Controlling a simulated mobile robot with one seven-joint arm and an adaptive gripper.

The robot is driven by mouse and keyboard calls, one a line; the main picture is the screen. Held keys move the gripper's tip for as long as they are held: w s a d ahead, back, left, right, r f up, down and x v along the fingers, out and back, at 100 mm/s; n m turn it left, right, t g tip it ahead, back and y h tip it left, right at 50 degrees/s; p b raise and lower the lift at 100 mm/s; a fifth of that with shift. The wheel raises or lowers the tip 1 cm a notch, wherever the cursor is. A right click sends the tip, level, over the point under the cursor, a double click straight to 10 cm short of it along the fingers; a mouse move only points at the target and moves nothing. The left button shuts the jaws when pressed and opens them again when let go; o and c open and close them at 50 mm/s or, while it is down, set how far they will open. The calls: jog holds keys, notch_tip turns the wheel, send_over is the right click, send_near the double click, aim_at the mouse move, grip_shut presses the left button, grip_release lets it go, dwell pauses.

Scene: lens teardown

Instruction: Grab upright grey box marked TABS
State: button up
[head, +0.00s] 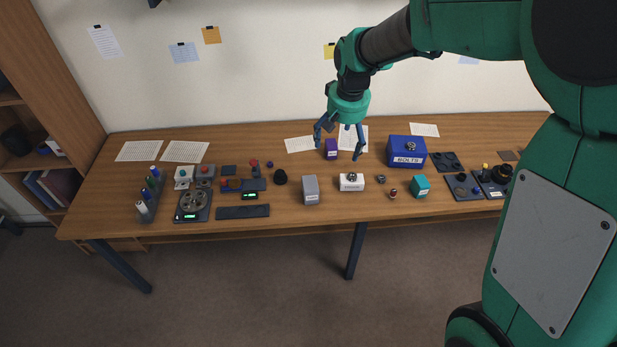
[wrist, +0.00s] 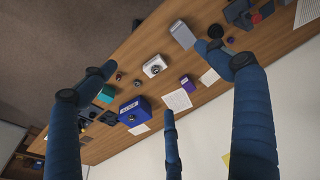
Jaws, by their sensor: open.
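The upright grey box (head: 310,190) stands near the front edge of the table, with a small pale label low on its front that is too small to read. It also shows near the top of the wrist view (wrist: 183,35), close to one finger. My gripper (head: 338,146) is open and empty, held above the back part of the table, behind the grey box and apart from it. Its spread fingers (wrist: 160,95) show in the wrist view with nothing between them.
A white box (head: 351,183) stands just right of the grey box. A purple box (head: 331,149) stands behind it, below my gripper. A blue BOLTS box (head: 406,151) is further right. A black round part (head: 280,177) sits to the left. Bare tabletop lies in front (head: 335,208).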

jog(key=w+a+f+g+p, duration=0.1)
jog(key=w+a+f+p, duration=0.15)
jog(key=w+f, duration=0.75)
jog(key=g+p, duration=0.1)
jog(key=p, duration=0.1)
send_near(314, 183)
jog(key=shift+w, duration=0.15)
jog(key=shift+w+a+f, duration=0.1)
jog(key=shift+a+f, duration=0.05)
jog(key=shift+f, duration=0.3)
jog(key=shift+f, duration=0.15)
jog(key=shift+f, duration=4.15)
jog(key=shift+a+f, duration=0.1)
jog(key=shift+f, duration=2.5)
